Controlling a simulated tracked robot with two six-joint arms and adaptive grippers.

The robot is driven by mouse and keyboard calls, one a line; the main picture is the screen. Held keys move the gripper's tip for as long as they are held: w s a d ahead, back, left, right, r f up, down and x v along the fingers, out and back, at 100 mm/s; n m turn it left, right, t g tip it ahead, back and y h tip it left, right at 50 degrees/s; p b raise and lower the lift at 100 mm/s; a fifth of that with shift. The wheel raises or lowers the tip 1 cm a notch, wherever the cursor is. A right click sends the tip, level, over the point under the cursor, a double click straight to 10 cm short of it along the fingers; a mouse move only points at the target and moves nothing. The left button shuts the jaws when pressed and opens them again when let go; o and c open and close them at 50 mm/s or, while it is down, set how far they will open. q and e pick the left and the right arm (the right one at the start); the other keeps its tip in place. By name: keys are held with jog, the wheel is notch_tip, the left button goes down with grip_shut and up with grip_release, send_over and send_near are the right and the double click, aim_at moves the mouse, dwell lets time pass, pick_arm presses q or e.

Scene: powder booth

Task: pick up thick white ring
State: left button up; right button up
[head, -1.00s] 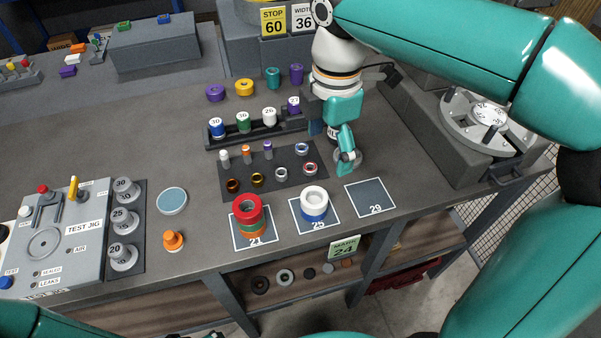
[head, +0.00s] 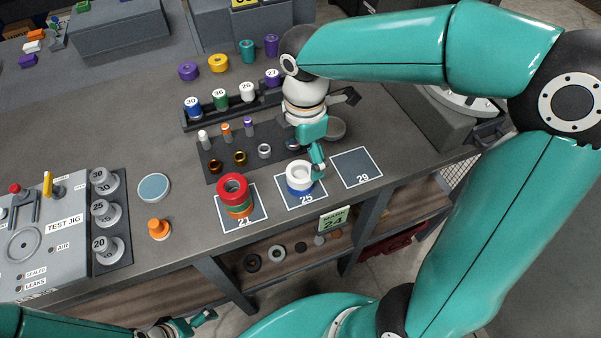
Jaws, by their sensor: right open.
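The thick white ring (head: 300,172) lies on top of a blue ring (head: 300,189), stacked on the square marked 25 (head: 318,202). My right gripper (head: 317,165) points down at the right rim of the white ring. It is open, with one teal finger close beside the ring; whether it touches cannot be told, and the other finger is hard to make out. My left gripper (head: 196,324) is low at the bottom edge, in front of the table, far from the rings; its jaws are unclear.
A stack of red, green and orange rings (head: 234,190) stands left on the square marked 21. The square marked 29 (head: 357,168) is bare. A dark mat (head: 220,166) with small fittings and a rack (head: 190,122) of numbered caps lie behind. A test jig (head: 40,240) stands at left.

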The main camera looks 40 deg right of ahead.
aim_at(300, 177)
jog(key=f, duration=0.5)
jog(key=shift+w+a, duration=0.2)
jog(key=shift+w, duration=0.05)
jog(key=shift+c, duration=0.2)
jog(key=c, duration=1.4)
jog(key=shift+r, duration=0.15)
